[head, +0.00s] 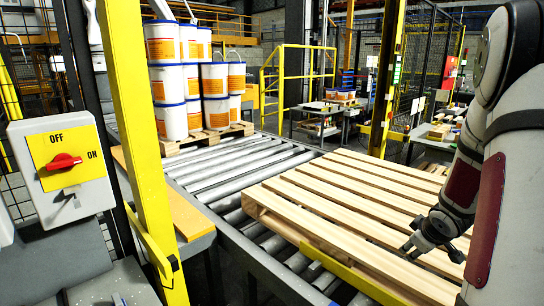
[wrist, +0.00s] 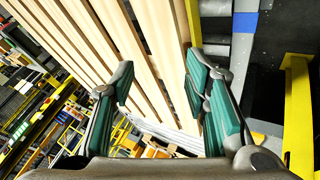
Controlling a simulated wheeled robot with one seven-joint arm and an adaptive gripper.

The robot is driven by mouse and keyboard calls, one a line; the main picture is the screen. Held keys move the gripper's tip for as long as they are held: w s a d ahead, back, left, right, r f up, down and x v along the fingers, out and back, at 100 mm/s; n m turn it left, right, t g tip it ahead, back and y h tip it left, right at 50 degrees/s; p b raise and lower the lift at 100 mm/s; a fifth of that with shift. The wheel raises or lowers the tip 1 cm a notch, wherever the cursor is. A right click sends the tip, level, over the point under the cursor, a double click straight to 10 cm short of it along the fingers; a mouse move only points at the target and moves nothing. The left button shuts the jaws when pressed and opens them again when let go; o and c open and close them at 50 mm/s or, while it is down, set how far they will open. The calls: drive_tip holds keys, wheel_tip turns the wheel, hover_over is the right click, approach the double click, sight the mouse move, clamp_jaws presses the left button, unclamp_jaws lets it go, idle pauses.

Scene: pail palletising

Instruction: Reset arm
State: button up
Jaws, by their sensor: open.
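My gripper (head: 432,246) is at the right of the head view, at the end of my folded arm, in front of the right part of an empty wooden pallet (head: 345,190). In the wrist view, my gripper (wrist: 160,88) shows two green-padded fingers spread apart with nothing between them. The pallet's slats (wrist: 120,40) run beyond the fingers there. I cannot tell the exact gap between the fingers and the pallet.
The pallet rests on a roller conveyor (head: 222,165). Stacked white and orange pails (head: 170,82) stand on another pallet at the back left. A yellow post (head: 135,120) and a switch box with a red knob (head: 62,162) stand at the left.

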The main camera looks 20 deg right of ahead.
drive_tip(key=a+r+m, duration=0.2)
drive_tip(key=a+r, duration=1.5)
drive_tip(key=a, duration=0.2)
drive_tip(key=s+a+r+y, duration=0.2)
drive_tip(key=s+a, duration=0.5)
drive_tip(key=a, duration=0.3)
drive_tip(key=s+a+r+y, duration=0.1)
drive_tip(key=s+a+y, duration=0.1)
drive_tip(key=s+a, duration=0.4)
drive_tip(key=a, duration=0.5)
drive_tip(key=shift+s+r, duration=0.35)
drive_tip(key=shift+r, duration=0.05)
